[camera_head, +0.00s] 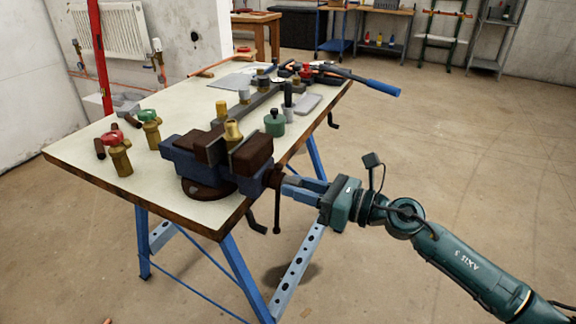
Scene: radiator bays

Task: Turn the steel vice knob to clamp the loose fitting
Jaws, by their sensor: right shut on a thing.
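The blue vice (188,158) stands at the near right corner of the workbench, with dark brown jaws. A brass fitting (233,131) sits upright between or on the jaws; whether they touch it cannot be told. The vice knob (274,179) is at the right end of the vice's screw, with a dark bar (277,212) hanging below it. My right gripper (286,187) comes in from the right and is shut on the knob, its blue fingers partly hiding it. My left gripper is not in view.
The workbench (90,143) also holds red-handled (121,156) and green-handled (150,129) brass valves, a green can (274,123), and several tools at the back. A blue-handled tool (382,88) overhangs the right edge. The floor to the right is clear.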

